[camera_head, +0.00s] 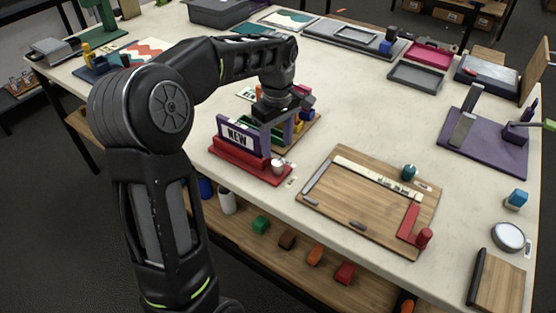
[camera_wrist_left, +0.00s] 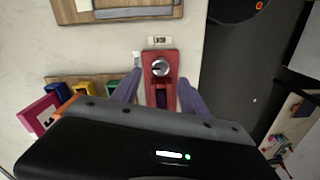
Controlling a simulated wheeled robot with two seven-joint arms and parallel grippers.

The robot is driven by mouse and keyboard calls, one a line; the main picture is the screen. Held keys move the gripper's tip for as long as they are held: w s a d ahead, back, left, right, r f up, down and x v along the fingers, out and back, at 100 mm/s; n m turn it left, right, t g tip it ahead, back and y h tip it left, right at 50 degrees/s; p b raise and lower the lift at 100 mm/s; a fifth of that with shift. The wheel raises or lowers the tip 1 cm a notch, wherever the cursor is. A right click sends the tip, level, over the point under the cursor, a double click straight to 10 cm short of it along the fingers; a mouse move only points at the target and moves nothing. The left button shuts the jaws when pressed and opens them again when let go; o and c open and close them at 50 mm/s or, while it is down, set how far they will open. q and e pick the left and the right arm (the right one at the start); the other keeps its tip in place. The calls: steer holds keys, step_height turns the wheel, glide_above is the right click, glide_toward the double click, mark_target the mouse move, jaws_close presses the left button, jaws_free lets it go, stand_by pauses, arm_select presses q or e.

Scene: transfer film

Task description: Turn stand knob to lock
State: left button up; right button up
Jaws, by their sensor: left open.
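A red stand (camera_head: 236,167) holds a purple-framed sign reading NEW (camera_head: 238,136) upright near the table's front edge. A pale round knob (camera_head: 277,167) sits at the right end of the stand. My left gripper (camera_head: 277,142) is open and empty above that end, pointing down. In the left wrist view, the red stand (camera_wrist_left: 160,88) lies between the two spread fingers, and the silver knob (camera_wrist_left: 160,68) shows just beyond their tips with a bar-like mark across it. Neither finger appears to touch the knob. My right gripper is not in view.
A wooden board (camera_head: 345,205) with a red square tool lies to the right. Coloured blocks on a wooden base (camera_head: 308,130) stand close behind the stand. A small label plate (camera_wrist_left: 160,42) lies beside the knob. A lower shelf (camera_head: 300,268) holds several loose blocks.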

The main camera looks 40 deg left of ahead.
mark_target(277, 161)
arm_select(q)
step_height(277, 161, down, 7)
steer(key=shift+f+p, duration=0.1)
steer(key=shift+p, duration=0.5)
jaws_close()
stand_by(0.3)
